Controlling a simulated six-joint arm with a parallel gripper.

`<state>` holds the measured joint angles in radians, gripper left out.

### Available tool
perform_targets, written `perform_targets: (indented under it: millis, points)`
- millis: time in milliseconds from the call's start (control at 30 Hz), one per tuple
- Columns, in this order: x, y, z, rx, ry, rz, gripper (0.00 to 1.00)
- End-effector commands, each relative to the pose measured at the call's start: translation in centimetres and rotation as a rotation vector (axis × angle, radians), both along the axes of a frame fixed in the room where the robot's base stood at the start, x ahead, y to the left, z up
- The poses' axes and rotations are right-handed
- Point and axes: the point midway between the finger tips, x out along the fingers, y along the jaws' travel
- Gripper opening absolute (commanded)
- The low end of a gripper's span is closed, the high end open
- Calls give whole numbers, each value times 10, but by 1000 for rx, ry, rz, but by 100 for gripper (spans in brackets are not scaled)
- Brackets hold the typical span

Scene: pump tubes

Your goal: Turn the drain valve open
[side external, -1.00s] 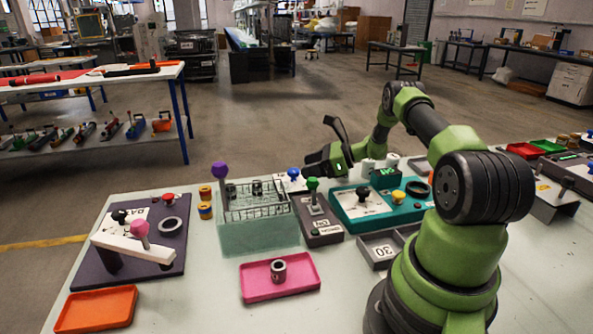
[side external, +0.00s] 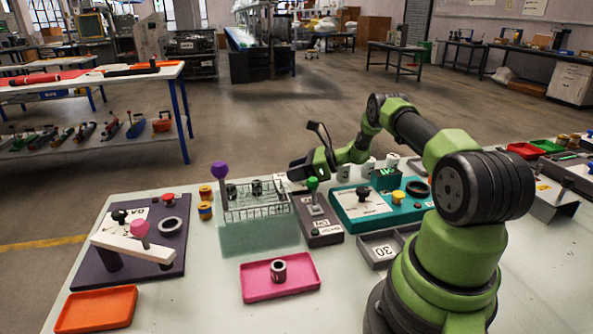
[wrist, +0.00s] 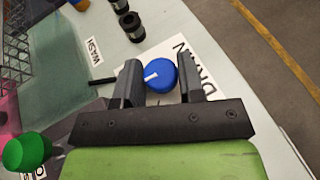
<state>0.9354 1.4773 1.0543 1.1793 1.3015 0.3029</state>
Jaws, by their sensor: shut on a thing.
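The drain valve is a round blue knob (wrist: 161,76) with a white pointer mark, beside a white label (wrist: 208,72) lettered DRAIN. In the wrist view my gripper (wrist: 162,80) has one finger on each side of the knob and is shut on it. The pointer mark slants across the knob toward the left finger. In the side external view my gripper (side external: 296,174) is low at the back of the bench, behind the green-knobbed lever, and hides the blue knob.
The green-knobbed lever (side external: 313,185) stands close in front of my gripper; its knob also shows in the wrist view (wrist: 27,152). A wire rack (side external: 256,205) over a tank is to the left. A WASH label (wrist: 93,50) and black ring-shaped parts (wrist: 131,26) lie nearby.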

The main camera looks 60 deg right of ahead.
Motion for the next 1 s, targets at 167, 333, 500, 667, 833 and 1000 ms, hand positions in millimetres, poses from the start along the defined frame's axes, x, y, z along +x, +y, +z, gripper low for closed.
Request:
perform_targets:
  millis: [167,333,500,667,833,1000]
  points:
    - [0,2,1,8,-4,-88,12]
    - [1,4,2,7,-3,-219,12]
    - [1,4,2,6,-3,-329,12]
    - [0,4,1,2,-2,-379,12]
    - [0,4,1,1,-2,-386,12]
    - [0,4,1,2,-2,-385,38]
